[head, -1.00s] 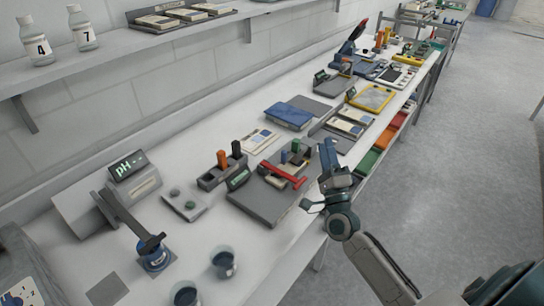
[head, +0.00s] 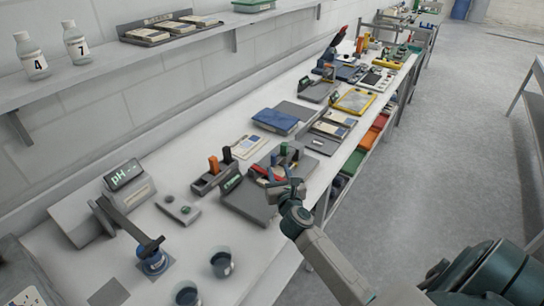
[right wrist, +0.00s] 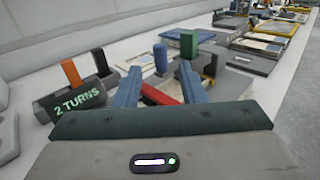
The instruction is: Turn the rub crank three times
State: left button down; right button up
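The rub crank is a red bar (head: 258,172) on a grey base unit (head: 247,203) near the front edge of the bench. My right gripper (head: 278,180) is at the bar's right end and hides part of it. In the right wrist view the gripper (right wrist: 159,68) has its two blue fingers spread apart. The red bar (right wrist: 158,95) shows between them, and whether they touch it is unclear. A green post and a dark blue post (right wrist: 160,58) stand behind the bar. A small display (right wrist: 80,100) reads "2 TURNS". My left gripper is out of view.
A grey holder with orange and black handles (head: 213,177) stands left of the crank unit. Two dark cups (head: 221,263) and a pH meter (head: 125,178) are nearer left. A blue book (head: 275,121) and several trays lie farther along the bench. The floor aisle is clear.

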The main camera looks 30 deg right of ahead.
aim_at(274, 159)
jog(key=p+x, duration=0.1)
jog(key=x, duration=0.7)
jog(key=shift+w, duration=0.1)
grip_shut()
